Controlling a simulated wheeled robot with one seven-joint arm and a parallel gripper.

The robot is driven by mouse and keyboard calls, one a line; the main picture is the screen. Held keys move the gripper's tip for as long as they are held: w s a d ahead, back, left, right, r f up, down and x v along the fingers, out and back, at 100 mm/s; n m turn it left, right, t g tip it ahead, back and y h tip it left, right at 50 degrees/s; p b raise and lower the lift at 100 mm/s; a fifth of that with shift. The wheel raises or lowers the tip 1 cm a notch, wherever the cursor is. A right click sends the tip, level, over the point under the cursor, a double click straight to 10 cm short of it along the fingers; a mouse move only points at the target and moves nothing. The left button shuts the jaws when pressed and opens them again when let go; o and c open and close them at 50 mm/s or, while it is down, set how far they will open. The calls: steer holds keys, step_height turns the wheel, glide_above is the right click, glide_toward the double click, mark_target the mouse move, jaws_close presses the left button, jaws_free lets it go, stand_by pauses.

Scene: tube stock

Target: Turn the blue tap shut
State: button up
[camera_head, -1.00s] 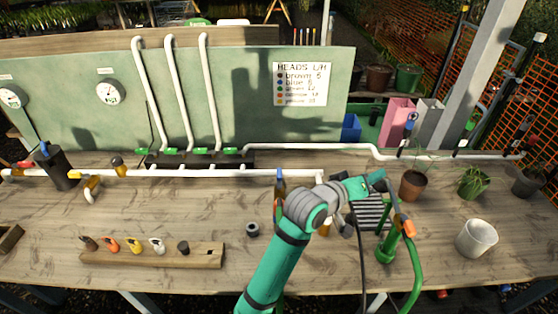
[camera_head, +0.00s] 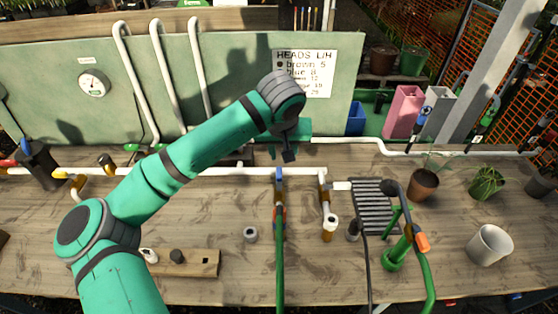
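The blue tap (camera_head: 279,174) sits on the long white pipe near the middle of the bench. Its blue part looks narrow and runs toward the bench front, in line with the branch below it. An orange connector and a green hose (camera_head: 280,262) hang from that branch. My gripper (camera_head: 288,156) is just behind and above the tap, pointing down close to the white pipe. No contact with the tap can be made out. The gripper's fingers are small and dark, so I cannot tell if they are open or shut.
A white pipe (camera_head: 225,171) runs along the bench.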

mark_target(279, 167)
steer(key=x, duration=0.3)
steer(key=a+x, duration=0.1)
steer(key=x, duration=0.6)
steer(key=shift+w+a+f, duration=0.2)
steer(key=shift+f, duration=0.05)
jaws_close()
